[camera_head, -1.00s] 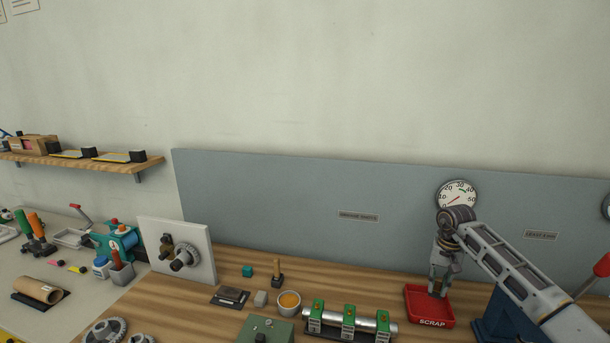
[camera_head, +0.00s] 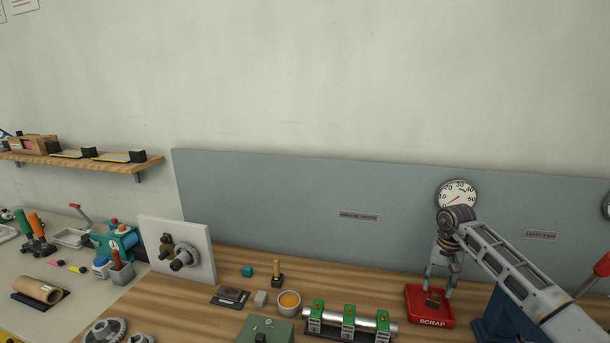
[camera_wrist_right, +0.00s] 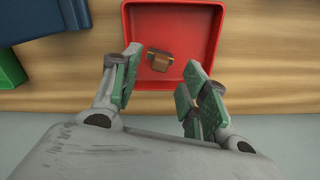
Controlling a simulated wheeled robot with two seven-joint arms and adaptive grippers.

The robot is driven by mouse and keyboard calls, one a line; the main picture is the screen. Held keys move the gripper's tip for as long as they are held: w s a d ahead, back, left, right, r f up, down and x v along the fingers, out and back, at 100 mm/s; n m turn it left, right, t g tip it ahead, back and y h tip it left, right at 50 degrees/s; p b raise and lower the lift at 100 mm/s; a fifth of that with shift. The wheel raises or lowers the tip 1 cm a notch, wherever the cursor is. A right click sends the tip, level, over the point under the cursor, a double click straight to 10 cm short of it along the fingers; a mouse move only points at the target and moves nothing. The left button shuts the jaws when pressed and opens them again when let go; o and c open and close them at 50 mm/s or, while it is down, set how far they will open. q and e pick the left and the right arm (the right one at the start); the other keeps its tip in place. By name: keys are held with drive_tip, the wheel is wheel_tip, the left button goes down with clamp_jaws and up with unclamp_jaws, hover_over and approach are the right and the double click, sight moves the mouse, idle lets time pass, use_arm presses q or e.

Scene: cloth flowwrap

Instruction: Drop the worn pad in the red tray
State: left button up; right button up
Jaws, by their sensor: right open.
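The red tray (camera_head: 416,315), marked SCRAP on its front, sits on the wooden bench at the right. It also shows in the right wrist view (camera_wrist_right: 205,25). The small brown worn pad (camera_head: 433,299) appears to lie inside the tray, a little tilted. In the right wrist view the pad (camera_wrist_right: 160,60) is inside the tray walls, near the edge closest to the gripper. My right gripper (camera_head: 438,286) is open above the tray. In the right wrist view its green-padded fingers (camera_wrist_right: 163,75) are spread apart on either side of the pad, clear of it. My left gripper is not seen.
A silver cylinder in green clamps (camera_head: 348,320) lies left of the tray. A cup of orange stuff (camera_head: 289,302) and a dark flat plate (camera_head: 230,296) are further left. A dark blue block (camera_head: 490,326) stands close right of the tray. A gauge (camera_head: 457,195) is on the grey back panel.

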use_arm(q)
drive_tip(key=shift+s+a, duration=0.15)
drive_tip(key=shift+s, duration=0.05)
use_arm(e)
wheel_tip(320, 180, up, 12)
idle(0.6)
use_arm(q)
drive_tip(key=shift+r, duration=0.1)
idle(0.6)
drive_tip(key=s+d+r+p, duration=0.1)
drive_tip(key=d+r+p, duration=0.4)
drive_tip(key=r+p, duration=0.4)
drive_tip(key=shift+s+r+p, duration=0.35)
drive_tip(key=shift+p, duration=0.15)
use_arm(e)
wheel_tip(320, 180, up, 10)
